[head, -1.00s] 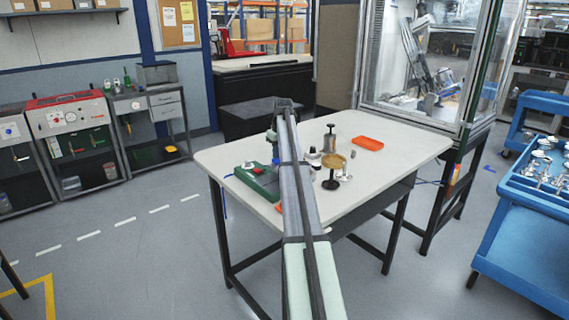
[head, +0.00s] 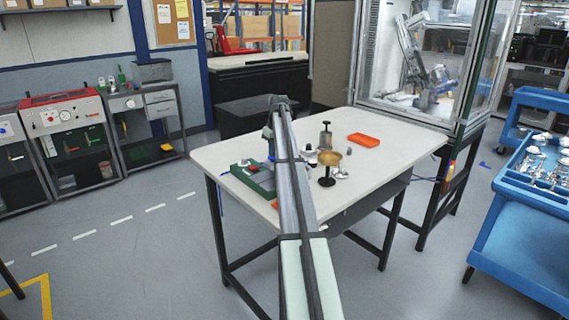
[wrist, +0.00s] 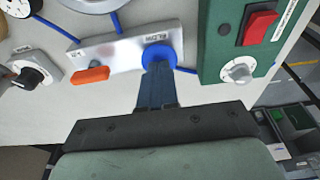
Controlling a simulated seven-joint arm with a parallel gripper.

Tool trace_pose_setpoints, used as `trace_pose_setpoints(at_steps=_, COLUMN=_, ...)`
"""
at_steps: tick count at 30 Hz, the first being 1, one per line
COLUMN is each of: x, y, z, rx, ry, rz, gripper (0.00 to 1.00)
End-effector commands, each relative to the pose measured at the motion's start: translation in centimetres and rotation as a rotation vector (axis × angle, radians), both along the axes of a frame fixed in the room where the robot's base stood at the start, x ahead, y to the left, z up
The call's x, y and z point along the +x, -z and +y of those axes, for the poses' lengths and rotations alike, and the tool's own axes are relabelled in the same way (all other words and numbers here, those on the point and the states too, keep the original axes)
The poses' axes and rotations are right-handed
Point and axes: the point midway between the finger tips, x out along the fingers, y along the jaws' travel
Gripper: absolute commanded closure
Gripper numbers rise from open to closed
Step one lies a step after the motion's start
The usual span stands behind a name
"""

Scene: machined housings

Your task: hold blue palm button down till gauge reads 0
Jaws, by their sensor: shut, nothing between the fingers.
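The blue palm button (wrist: 161,54) is a round blue cap on a silver block (wrist: 117,50) in the wrist view. My gripper (wrist: 158,68) is closed, with its bluish fingertips at the button's near edge, overlapping it in the picture. Nothing shows between the fingers. Whether the button is pressed in cannot be told. A dial gauge (wrist: 13,7) is cut off at the top left corner; its reading cannot be made out. In the head view my arm hides the block, the button and most of my gripper.
A green box (wrist: 243,50) with a red switch (wrist: 260,27) and white knob stands right of the block. An orange lever (wrist: 91,75) and a black knob (wrist: 40,75) are to the left.

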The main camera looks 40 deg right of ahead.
Motion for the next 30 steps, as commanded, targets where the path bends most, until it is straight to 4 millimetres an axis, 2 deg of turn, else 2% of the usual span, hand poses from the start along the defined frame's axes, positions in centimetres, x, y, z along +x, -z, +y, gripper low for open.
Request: trace_pose_setpoints(at_steps=30, x=0.0, y=-5.0, z=0.0, rx=0.0, ry=0.0, rz=0.0, gripper=1.0)
